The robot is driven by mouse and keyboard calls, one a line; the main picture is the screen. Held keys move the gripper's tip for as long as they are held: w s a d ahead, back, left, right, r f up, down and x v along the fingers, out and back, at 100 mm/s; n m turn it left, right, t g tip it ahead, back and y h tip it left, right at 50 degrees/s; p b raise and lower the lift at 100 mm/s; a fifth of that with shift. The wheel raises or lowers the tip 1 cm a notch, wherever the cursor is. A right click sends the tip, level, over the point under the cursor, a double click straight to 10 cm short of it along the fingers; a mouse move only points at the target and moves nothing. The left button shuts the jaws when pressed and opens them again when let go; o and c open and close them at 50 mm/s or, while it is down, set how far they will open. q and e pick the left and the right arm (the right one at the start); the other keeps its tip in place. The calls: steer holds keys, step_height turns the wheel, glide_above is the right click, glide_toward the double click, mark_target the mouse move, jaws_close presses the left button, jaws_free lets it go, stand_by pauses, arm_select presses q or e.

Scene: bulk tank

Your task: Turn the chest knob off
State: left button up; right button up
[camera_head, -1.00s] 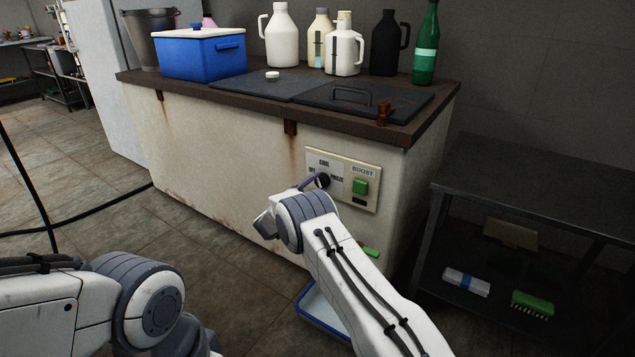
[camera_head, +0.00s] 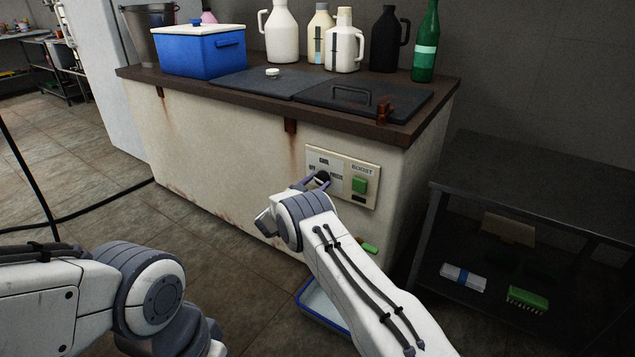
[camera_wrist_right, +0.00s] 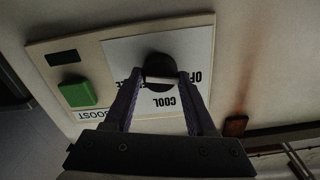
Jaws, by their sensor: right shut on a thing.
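The chest (camera_head: 225,160) is a long white, rust-stained cabinet with a brown top. Its beige control panel (camera_head: 350,192) carries a black round knob (camera_head: 323,177) among labels including COOL. In the right wrist view the panel is upside down and the knob (camera_wrist_right: 160,66) shows a pale bar by its near edge; which label it points at I cannot tell. My right gripper (camera_head: 318,181) is at the knob, its two fingers (camera_wrist_right: 161,88) on either side, shut on it. My left arm shows at lower left, but its gripper is out of view.
A green BOOST button (camera_head: 360,186) sits right of the knob. A blue cooler (camera_head: 200,56), several jugs and a green bottle (camera_head: 427,45) stand on the chest. A dark shelf table (camera_head: 530,185) is at right. A blue-rimmed tray (camera_head: 322,305) lies below my right arm.

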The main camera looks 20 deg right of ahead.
steer(key=shift+w+a+n, duration=0.1)
steer(key=shift+a+n, duration=0.15)
steer(key=shift+n, duration=1.05)
steer(key=o, duration=1.4)
steer(key=shift+c, duration=0.2)
steer(key=shift+d, duration=0.15)
